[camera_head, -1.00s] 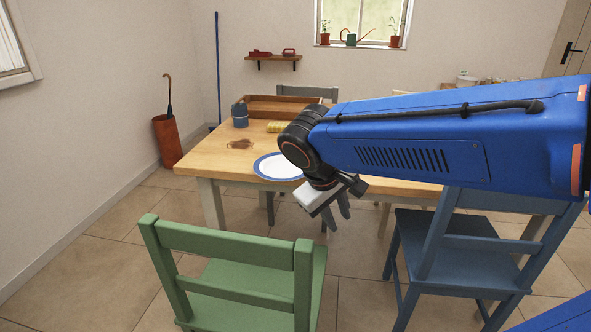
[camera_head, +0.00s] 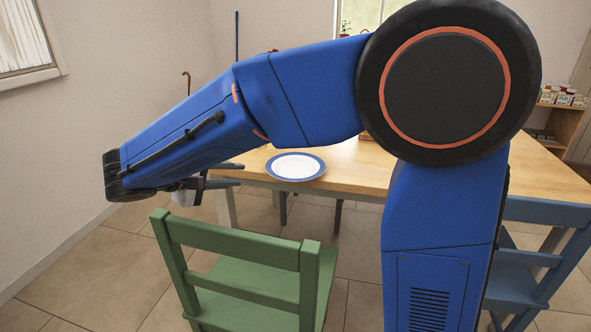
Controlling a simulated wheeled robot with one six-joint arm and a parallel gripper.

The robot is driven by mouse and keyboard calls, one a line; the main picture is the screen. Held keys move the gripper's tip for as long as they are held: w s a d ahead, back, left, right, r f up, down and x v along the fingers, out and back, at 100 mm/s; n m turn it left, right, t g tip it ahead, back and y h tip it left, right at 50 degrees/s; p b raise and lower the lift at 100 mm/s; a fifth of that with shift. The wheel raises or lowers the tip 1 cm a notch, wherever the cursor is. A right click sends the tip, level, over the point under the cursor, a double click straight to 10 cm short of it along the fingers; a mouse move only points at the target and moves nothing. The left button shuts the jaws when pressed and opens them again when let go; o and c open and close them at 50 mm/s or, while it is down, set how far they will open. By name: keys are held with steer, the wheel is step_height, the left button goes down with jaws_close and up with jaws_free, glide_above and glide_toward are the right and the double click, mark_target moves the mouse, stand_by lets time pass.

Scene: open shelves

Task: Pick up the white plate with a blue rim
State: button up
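The white plate with a blue rim (camera_head: 296,167) lies flat on the wooden table (camera_head: 360,182), close to the table's front edge. It is in full view and nothing lies on it. My gripper (camera_head: 240,174) is left of the plate, with its dark fingers pointing right toward it. The fingers stand apart with nothing between them, so it is open. The gripper looks apart from the plate; its exact depth and height are hard to tell.
A green chair (camera_head: 240,255) stands in front of the table, below the plate in the picture. A blue chair (camera_head: 525,262) stands at the right. My arm hides much of the table's back and left. A small shelf with jars (camera_head: 562,98) is at the far right.

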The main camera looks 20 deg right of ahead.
steer(key=x, duration=1.6)
steer(key=shift+w+f, duration=0.25)
steer(key=shift+f, duration=0.25)
steer(key=shift+c, duration=0.6)
jaws_close()
